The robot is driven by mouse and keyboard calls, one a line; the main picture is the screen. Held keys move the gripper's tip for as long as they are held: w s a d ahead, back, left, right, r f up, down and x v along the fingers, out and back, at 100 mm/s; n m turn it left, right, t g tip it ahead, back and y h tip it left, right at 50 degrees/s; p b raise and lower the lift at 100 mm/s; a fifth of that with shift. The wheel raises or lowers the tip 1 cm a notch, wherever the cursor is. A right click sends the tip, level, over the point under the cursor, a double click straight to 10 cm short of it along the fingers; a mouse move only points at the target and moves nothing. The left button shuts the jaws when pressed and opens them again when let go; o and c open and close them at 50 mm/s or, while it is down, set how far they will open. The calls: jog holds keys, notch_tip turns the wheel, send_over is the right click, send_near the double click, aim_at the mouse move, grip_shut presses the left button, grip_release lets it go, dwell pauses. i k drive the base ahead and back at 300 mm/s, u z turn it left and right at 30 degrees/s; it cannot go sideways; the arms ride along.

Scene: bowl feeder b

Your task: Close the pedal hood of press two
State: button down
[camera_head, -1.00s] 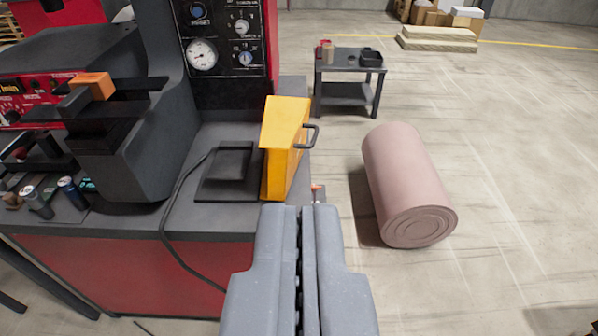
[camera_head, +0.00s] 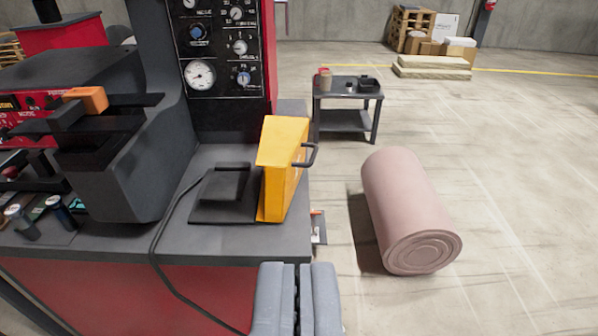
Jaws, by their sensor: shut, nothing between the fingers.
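The yellow pedal hood (camera_head: 283,170) stands upright and swung open at the right side of the press table. A dark handle (camera_head: 311,155) sticks out from its right side. The black pedal (camera_head: 225,190) lies uncovered on a flat plate just left of the hood, with a cable running from it over the table's front edge. My gripper (camera_head: 297,268) is shut and empty, at the bottom of the view. In the picture it is below the hood and near the table's front right corner, apart from the hood and its handle.
The red and black press (camera_head: 130,150) with its gauge panel (camera_head: 219,50) rises at the left. A pink roll (camera_head: 408,205) lies on the floor to the right. A small dark side table (camera_head: 346,100) stands behind. The floor between is free.

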aim_at(283, 144)
jog(key=z, duration=0.3)
jog(key=i, duration=1.15)
jog(key=u, duration=0.3)
